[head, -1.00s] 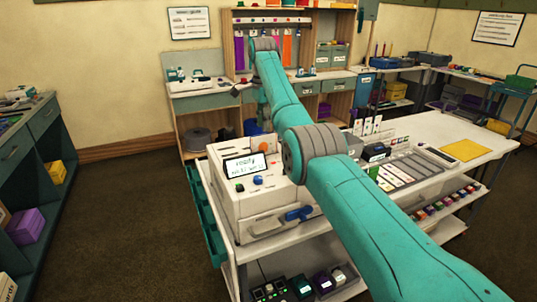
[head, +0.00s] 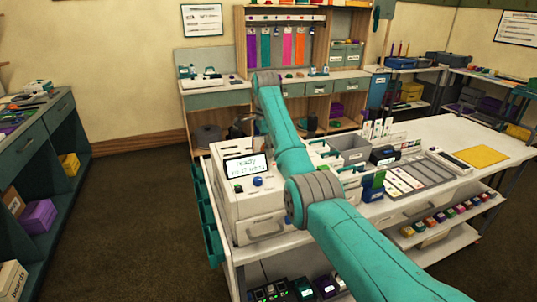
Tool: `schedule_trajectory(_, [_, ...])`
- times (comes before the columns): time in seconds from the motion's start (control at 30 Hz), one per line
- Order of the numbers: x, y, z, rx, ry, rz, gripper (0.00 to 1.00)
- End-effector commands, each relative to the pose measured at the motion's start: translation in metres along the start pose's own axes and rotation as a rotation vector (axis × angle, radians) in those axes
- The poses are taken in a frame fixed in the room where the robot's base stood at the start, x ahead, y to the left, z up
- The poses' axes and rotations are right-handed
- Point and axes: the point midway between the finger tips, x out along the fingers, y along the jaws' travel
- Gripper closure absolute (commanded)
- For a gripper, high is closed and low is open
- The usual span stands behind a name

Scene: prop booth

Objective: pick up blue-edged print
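I cannot make out a blue-edged print for certain. Several small upright cards (head: 377,129) stand at the back of the white bench, and flat cards lie in a grey tray (head: 432,172); their edge colours are too small to tell. A white printer-like machine (head: 240,205) with a lit screen (head: 246,166) stands at the bench's left end. My teal arm crosses the bench from the lower right. My gripper (head: 238,129) shows as a small dark shape behind the machine's top, and its fingers cannot be made out. Whether it holds anything is unclear.
The white bench (head: 500,138) bears a yellow sheet (head: 475,156) and grey bins (head: 350,148). Its lower shelf holds several small coloured blocks (head: 440,218). A wooden cabinet with hanging coloured strips (head: 265,47) stands behind. Open floor (head: 130,225) lies to the left.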

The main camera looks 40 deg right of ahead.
Motion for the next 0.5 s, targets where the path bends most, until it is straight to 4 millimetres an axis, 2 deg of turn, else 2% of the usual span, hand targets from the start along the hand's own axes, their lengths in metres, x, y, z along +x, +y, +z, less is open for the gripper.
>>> schedule_trajectory(0.17, [-0.0001,0.0000,0.0003,0.000,0.000,0.000,0.67])
schedule_trajectory(0.3, [-0.0002,-0.0001,0.0002,0.000,0.000,0.000,0.99])
schedule_trajectory(0.5, [-0.0003,-0.0001,0.0002,0.000,0.000,0.000,1.00])
